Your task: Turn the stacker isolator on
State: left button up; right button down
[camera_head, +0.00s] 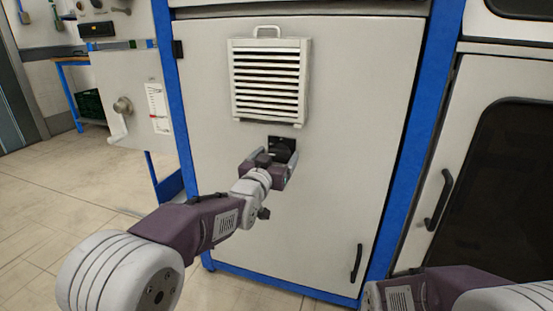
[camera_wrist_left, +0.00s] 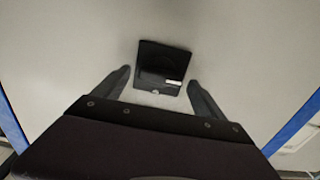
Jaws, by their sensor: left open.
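The isolator (camera_head: 283,147) is a small black square plate on the pale cabinet door, below the louvred vent. In the left wrist view the black isolator (camera_wrist_left: 163,66) sits ahead, between and just beyond the fingertips, with a small whitish mark on its lower right. Its handle position is too dark to tell. My left gripper (camera_head: 272,166) is in front of the isolator in the head view and hides its lower part. In the left wrist view its two fingers (camera_wrist_left: 158,84) are apart with nothing between them. My right arm shows at the lower right, but its gripper is out of view.
The white louvred vent (camera_head: 270,82) projects from the door (camera_head: 350,110) above the isolator. A black door handle (camera_head: 356,263) is at lower right, and another handle (camera_head: 438,200) is on the neighbouring panel. Blue frame posts edge the door. Tiled floor is open at left.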

pick_arm(q)
jog(key=c, duration=1.4)
jog(key=shift+m, duration=0.4)
jog(key=shift+o, duration=0.2)
jog(key=m+p, duration=0.1)
jog(key=m, duration=0.2)
jog(key=shift+d+m, duration=0.1)
jog(key=shift+m, duration=0.3)
jog(key=m, duration=0.4)
jog(key=shift+m+p, duration=0.3)
jog(key=shift+p, duration=0.05)
jog(key=m, duration=0.4)
jog(key=shift+d+f+p, duration=0.1)
jog(key=shift+f+p, duration=0.05)
jog(key=shift+p, duration=0.2)
jog(key=shift+s+m+p, duration=0.1)
jog(key=shift+m+p, duration=0.2)
jog(key=shift+m, duration=1.9)
jog(key=shift+f, duration=0.1)
